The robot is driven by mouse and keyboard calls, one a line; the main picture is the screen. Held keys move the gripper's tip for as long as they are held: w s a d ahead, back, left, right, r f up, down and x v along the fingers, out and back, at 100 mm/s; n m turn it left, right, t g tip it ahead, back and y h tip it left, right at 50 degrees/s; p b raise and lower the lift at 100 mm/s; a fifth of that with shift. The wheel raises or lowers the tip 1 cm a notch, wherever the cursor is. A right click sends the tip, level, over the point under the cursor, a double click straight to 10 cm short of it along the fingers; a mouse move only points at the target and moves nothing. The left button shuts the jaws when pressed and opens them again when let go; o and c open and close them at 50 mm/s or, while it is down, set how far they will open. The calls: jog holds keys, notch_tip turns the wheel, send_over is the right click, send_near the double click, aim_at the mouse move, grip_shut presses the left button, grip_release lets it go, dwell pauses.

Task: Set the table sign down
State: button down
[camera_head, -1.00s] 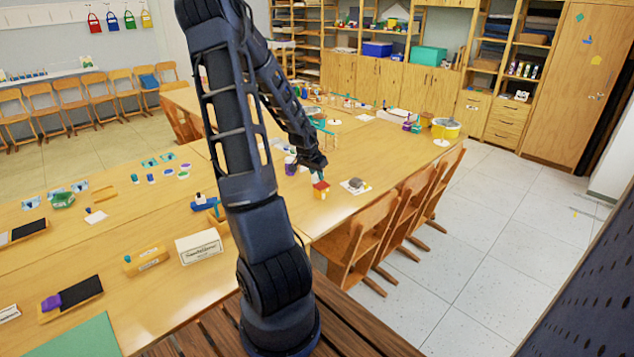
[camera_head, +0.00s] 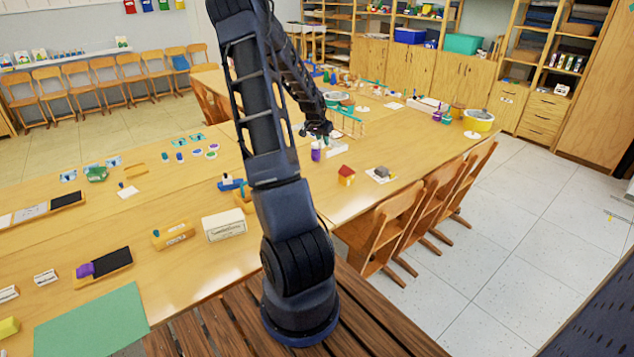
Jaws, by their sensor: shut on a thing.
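My gripper (camera_head: 319,133) is at the far end of my arm, over the middle of the long wooden table (camera_head: 285,200). It is small in the view and points down. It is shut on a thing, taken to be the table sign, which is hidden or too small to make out. A purple container (camera_head: 316,151) stands just below the gripper in the picture. I cannot tell how high the gripper is above the tabletop.
A red-roofed toy house (camera_head: 346,175) and a grey object on a white sheet (camera_head: 381,174) stand near the right edge. A white lettered box (camera_head: 224,224) stands nearer. Wooden chairs (camera_head: 424,205) line the right side. Bare tabletop lies left of the house.

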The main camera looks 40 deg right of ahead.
jog(key=w, duration=0.4)
send_near(318, 179)
jog(key=x, duration=0.6)
jog(key=shift+f, duration=0.1)
dwell(0.3)
jog(key=c, duration=1.3)
grip_release()
